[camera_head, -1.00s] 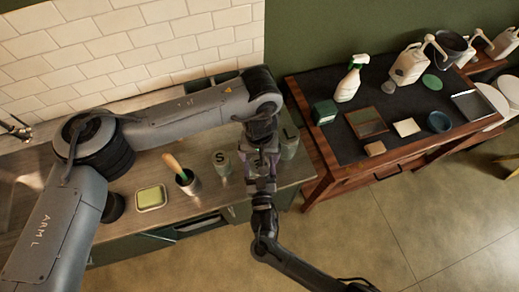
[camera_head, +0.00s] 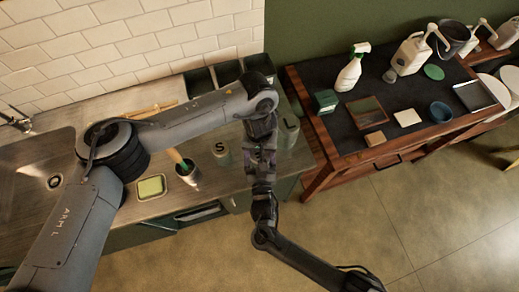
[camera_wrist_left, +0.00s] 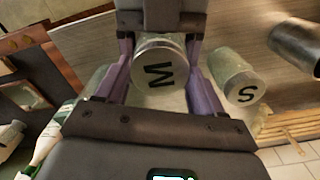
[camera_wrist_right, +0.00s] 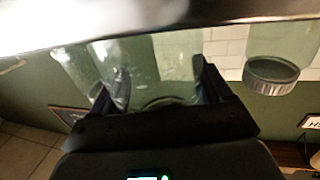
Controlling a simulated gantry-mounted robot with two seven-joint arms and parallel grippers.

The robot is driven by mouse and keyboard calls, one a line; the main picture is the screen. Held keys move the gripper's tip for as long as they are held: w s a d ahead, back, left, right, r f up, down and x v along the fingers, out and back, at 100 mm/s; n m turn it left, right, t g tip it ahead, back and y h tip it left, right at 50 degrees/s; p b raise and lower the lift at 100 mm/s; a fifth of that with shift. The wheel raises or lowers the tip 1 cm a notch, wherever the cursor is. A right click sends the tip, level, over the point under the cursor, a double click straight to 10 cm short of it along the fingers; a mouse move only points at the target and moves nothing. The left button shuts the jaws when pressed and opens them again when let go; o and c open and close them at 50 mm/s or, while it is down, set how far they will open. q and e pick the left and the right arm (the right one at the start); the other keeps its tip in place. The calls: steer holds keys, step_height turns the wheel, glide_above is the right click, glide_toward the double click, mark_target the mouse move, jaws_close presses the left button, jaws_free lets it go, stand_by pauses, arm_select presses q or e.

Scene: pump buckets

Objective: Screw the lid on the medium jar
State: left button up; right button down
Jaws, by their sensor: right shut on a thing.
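The medium jar's lid, marked M (camera_wrist_left: 160,68), lies between the purple fingers of my left gripper (camera_wrist_left: 160,72) in the left wrist view. The fingers are close at both sides; whether they press on it is unclear. The clear medium jar (camera_wrist_right: 160,62) stands between the fingers of my right gripper (camera_wrist_right: 160,88), which is shut on it. In the head view my left gripper (camera_head: 262,158) points down from above, and my right gripper (camera_head: 263,195) comes from the front. The jar and lid are mostly hidden there, and the lid's seating cannot be seen.
The small jar S (camera_head: 220,152) and large jar L (camera_head: 290,133) stand close on either side. A dark-topped table (camera_head: 350,135) with bottles is right.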

arm_select(q)
steer(key=c, duration=0.5)
steer(key=m, duration=0.6)
steer(key=shift+c, duration=0.2)
steer(key=o, duration=1.2)
steer(key=shift+c, duration=0.2)
steer(key=shift+r, duration=0.1)
steer(key=shift+r, duration=2.15)
